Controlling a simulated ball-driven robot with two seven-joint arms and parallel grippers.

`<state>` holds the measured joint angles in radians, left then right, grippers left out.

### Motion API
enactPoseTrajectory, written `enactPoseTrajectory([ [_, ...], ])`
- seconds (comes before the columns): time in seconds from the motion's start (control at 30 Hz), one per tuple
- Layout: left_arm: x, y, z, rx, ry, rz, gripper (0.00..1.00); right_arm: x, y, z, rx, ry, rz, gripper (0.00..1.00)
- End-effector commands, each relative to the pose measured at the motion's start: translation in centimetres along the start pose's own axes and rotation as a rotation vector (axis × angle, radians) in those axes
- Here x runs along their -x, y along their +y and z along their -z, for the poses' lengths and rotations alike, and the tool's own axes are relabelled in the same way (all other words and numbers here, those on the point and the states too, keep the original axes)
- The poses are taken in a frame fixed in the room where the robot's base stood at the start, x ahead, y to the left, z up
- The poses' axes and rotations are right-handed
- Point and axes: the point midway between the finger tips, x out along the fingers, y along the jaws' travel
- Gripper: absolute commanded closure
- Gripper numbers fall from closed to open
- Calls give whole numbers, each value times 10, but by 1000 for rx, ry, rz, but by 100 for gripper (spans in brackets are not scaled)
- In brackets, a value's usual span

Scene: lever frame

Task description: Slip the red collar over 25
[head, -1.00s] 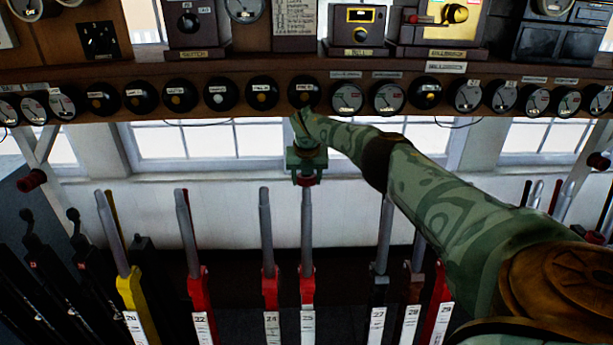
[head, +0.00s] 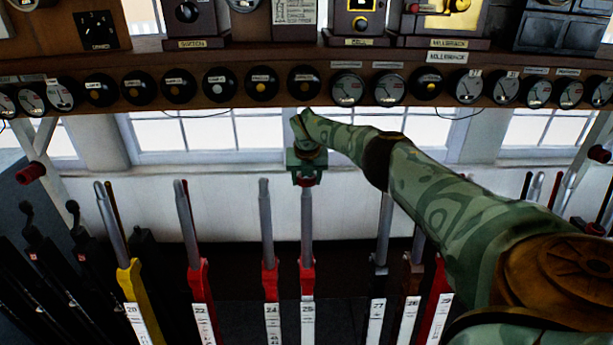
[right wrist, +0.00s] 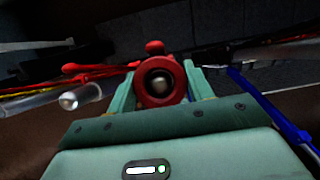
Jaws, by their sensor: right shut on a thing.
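My right gripper (head: 306,174) is shut on the red collar (head: 306,182) at the top of the grey shaft of lever 25 (head: 307,228), which has a red lower part and a white number plate. In the right wrist view the red collar (right wrist: 142,88) sits between the green fingers (right wrist: 160,84). A round, shiny lever end shows inside its hole, roughly centred. The collar is in line with the lever and level with its tip; I cannot tell how far around the shaft it is. My left gripper is not in view.
Lever 24 (head: 265,225) stands close on the left, with lever 22 (head: 187,225) beyond it. Lever 27 (head: 383,235) stands to the right, under my forearm. A shelf with round dials (head: 347,88) runs across above the gripper. Windows are behind.

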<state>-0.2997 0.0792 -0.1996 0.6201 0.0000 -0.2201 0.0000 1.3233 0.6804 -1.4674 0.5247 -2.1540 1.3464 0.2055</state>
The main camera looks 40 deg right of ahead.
Motion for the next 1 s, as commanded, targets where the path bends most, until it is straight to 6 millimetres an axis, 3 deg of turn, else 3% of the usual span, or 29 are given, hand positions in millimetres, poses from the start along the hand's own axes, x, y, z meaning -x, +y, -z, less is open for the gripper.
enactPoseTrajectory([
  [0.97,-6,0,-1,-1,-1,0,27,-19,0,9,0,0,0,69],
  [1.0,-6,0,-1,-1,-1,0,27,-19,0,9,0,0,0,41],
])
